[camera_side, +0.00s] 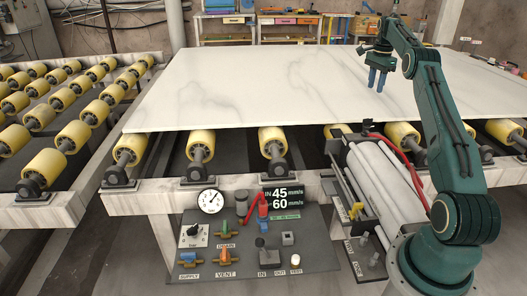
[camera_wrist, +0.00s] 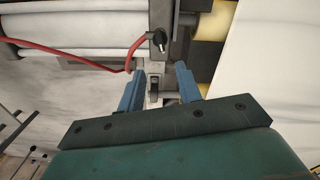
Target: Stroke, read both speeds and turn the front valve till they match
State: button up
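My gripper (camera_side: 378,80) has two blue fingers pointing down, seen in front of the pale slab in the side view. In the wrist view its fingers (camera_wrist: 160,70) stand apart, with a small grey fitting seen between them beyond; contact is not visible. The speed display (camera_side: 283,197) reads IN 45 mm/s above and 60 mm/s below; a red part partly covers the lower label. A white cylinder (camera_side: 378,175) with a red hose (camera_side: 405,180) lies beside my arm. Small fittings (camera_side: 356,211) sit at its near end; I cannot tell which is the front valve. The IN/OUT lever (camera_side: 262,248) stands on the panel.
The control panel (camera_side: 325,262) carries a round gauge (camera_side: 211,201), an orange-handled vent valve (camera_side: 226,256), a blue-handled supply valve (camera_side: 188,257) and a drain valve (camera_side: 226,230). The stone slab (camera_side: 240,85) rests on yellow rollers (camera_side: 200,144). More rollers stand at left.

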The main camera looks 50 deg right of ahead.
aim_at(368, 119)
jog(key=shift+f, duration=0.15)
jog(key=shift+f, duration=6.75)
grip_shut()
